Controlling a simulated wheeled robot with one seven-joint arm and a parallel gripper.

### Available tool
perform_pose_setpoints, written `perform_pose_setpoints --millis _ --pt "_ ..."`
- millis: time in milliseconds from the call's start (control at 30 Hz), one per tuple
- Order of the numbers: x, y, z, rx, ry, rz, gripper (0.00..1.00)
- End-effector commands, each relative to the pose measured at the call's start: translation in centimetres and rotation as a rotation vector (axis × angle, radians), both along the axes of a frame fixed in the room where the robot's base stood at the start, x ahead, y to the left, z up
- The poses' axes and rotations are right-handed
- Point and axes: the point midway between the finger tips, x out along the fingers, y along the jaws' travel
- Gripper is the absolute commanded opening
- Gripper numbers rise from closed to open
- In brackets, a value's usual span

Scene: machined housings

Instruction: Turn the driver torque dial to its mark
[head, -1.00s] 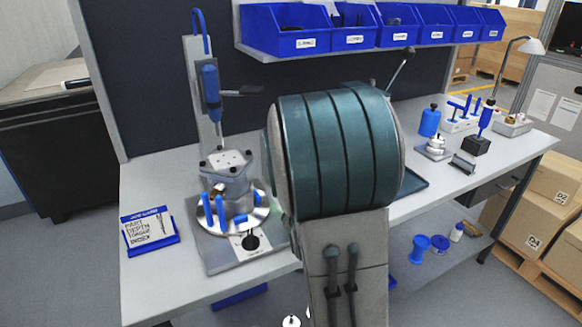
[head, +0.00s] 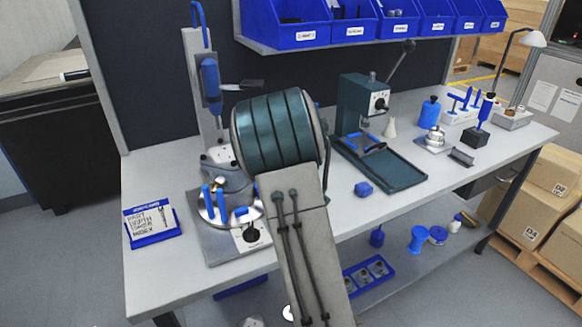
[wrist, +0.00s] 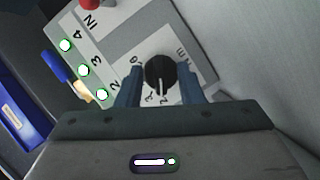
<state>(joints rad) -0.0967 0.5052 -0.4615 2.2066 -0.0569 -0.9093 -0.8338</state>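The black round dial (wrist: 159,70) sits on a pale panel with numbers and letters around it in the wrist view. A white pointer line on it points toward the bottom of the picture. The target mark cannot be told apart from the other lettering. My gripper (wrist: 161,78) has its two blue fingers on either side of the dial, with slim gaps, and looks open around it.
Green-ringed lights (wrist: 84,70) and a red knob top (wrist: 90,3) share the panel. A clamped housing fixture (head: 228,195), job card (head: 152,222) and teal press (head: 362,105) stand on the bench (head: 180,285). Blue bins (head: 285,25) hang above. The bench front is partly clear.

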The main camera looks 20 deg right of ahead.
Motion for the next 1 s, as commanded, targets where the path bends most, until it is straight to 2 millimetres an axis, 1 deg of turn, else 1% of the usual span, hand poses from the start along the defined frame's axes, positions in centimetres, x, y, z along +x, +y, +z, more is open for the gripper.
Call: perform_pose_setpoints --millis 133,167,200,233,267,533,667,867,1000 --pt "-0.02 0.01 0.0 0.0 0.0 0.0 0.34" --pt "-0.02 0.01 0.0 0.0 0.0 0.0 0.25" --pt "-0.03 0.01 0.0 0.0 0.0 0.0 0.14" --pt "-0.03 0.01 0.0 0.0 0.0 0.0 0.06" --pt "-0.02 0.02 0.0 0.0 0.0 0.0 0.0" --pt "-0.04 0.0 -0.01 0.009 0.0 0.0 0.0" --pt "-0.03 -0.03 0.01 0.04 -0.001 0.0 0.0" --pt "-0.03 -0.11 -0.03 0.147 0.002 -0.001 0.0" --pt "-0.05 -0.27 0.01 0.261 0.006 -0.003 0.0"
